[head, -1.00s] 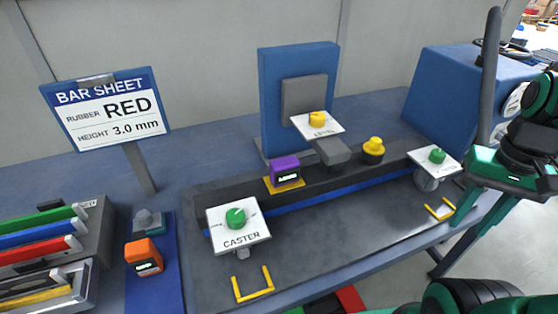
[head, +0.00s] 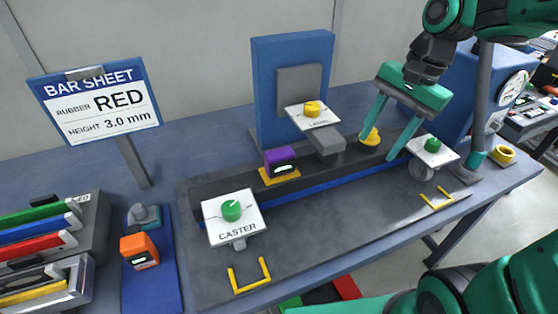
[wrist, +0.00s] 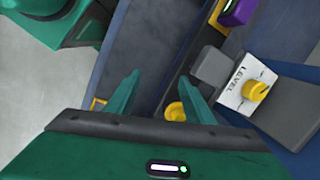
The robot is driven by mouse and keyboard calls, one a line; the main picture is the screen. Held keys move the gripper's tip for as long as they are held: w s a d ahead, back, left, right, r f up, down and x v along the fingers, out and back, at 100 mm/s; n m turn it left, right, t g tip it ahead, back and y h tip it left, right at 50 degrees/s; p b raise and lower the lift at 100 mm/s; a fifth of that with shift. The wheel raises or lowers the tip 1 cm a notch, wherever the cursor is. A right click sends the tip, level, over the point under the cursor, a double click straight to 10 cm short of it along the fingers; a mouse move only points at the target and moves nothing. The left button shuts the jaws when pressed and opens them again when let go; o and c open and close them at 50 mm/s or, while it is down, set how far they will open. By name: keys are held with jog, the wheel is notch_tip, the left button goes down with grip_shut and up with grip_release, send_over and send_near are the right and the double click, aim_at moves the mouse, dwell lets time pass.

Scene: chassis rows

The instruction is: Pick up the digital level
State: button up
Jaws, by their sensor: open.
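Two small boxes with lit displays are in the head view, and I cannot tell for certain which is the digital level. A purple one (head: 281,162) sits on a yellow base on the dark rail, and its edge shows at the top of the wrist view (wrist: 236,12). An orange one (head: 139,251) stands on a blue mat at the left. My gripper (head: 377,155) is open and empty, pointing down over the right part of the rail, to the right of the purple box. Its fingers also show in the wrist view (wrist: 160,78).
A yellow knob (head: 370,137) appears between or behind my fingers. A LEVEL plate (head: 313,116) stands behind the purple box. CASTER plates with green knobs stand at the left (head: 231,219) and right (head: 432,151). A bar sheet sign (head: 97,105) stands at left. The front bench surface is mostly clear.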

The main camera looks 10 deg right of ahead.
jog(key=w+a, duration=0.1)
jog(key=a, duration=0.2)
jog(key=w+a+r+m+y, duration=0.1)
jog(key=w+a, duration=0.1)
jog(key=a, duration=0.2)
jog(key=w+a+m, duration=0.1)
jog(key=a, duration=0.2)
jog(key=shift+w+a+r+g, duration=0.2)
jog(key=shift+a+r+g, duration=0.05)
jog(key=shift+r+g, duration=0.15)
jog(key=m+y, duration=0.1)
jog(key=m, duration=0.1)
send_near(282, 151)
jog(key=f, duration=0.1)
jog(key=shift+g, duration=0.4)
jog(key=x, duration=1)
jog(key=shift+w+a+f, duration=0.2)
jog(key=shift+a+f, duration=0.1)
grip_shut()
